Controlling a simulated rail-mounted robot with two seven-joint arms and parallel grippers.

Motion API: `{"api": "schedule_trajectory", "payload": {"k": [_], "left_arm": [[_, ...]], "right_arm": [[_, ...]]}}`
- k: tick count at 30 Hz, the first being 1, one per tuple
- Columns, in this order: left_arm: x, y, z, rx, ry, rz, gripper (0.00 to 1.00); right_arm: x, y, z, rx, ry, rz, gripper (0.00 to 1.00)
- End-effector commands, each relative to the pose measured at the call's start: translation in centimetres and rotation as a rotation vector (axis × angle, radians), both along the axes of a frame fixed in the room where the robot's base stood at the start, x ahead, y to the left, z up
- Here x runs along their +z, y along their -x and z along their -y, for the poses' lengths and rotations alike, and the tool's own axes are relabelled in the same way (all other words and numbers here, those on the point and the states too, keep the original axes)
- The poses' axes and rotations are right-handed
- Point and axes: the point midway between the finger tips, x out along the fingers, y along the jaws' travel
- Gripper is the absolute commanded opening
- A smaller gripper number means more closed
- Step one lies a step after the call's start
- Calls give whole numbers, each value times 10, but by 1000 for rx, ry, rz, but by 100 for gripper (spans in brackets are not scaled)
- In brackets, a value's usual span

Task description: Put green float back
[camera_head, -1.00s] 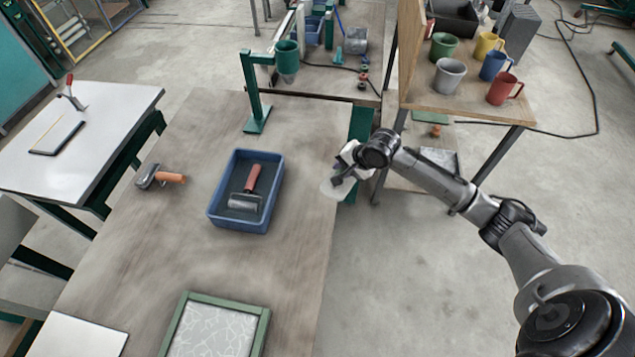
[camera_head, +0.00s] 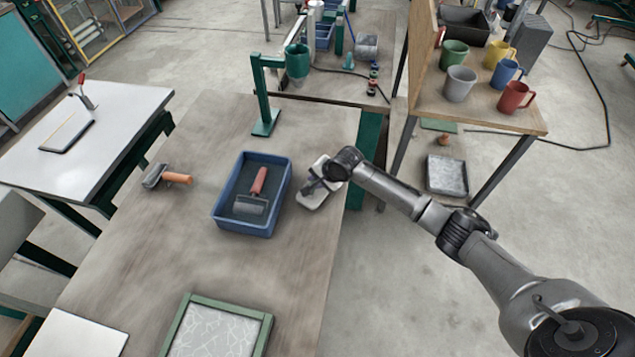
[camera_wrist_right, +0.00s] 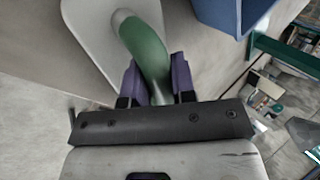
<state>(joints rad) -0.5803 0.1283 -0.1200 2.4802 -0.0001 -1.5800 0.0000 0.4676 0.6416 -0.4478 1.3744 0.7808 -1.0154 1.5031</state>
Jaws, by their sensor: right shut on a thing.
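The green float is in my right gripper (camera_head: 320,180). In the right wrist view its curved green handle (camera_wrist_right: 147,45) sits between the two purple fingers, and its pale flat plate (camera_wrist_right: 92,35) extends beyond them. In the head view the plate (camera_head: 311,199) shows at the table's right edge, just right of the blue tray; my gripper hides the handle. I cannot tell whether the plate touches the tabletop. My left gripper is not in view.
The wooden table (camera_head: 160,245) holds the blue tray (camera_head: 243,226) with a red-handled roller (camera_head: 256,195), an orange-handled tool (camera_head: 172,177), a green stand (camera_head: 264,95) and a green-framed panel (camera_head: 218,330). Several mugs stand on a shelf (camera_head: 440,95) at the right. Bare tabletop lies in front of the tray.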

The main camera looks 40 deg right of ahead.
Motion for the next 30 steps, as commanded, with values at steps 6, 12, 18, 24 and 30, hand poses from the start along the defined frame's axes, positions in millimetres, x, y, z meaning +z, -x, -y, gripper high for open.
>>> {"api": "schedule_trajectory", "payload": {"k": [6, 12, 18, 24, 30], "left_arm": [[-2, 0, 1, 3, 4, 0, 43], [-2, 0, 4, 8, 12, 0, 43], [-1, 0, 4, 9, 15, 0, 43], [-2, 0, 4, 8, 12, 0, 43], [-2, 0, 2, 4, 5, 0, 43]], "right_arm": [[-16, 0, 0, 0, 0, 1, 0], [-16, 0, 0, 0, 0, 1, 0], [-19, 0, 0, 0, 0, 0, 32], [-19, 0, 0, 0, 0, 0, 50], [-19, 0, 0, 0, 0, 0, 50]]}}
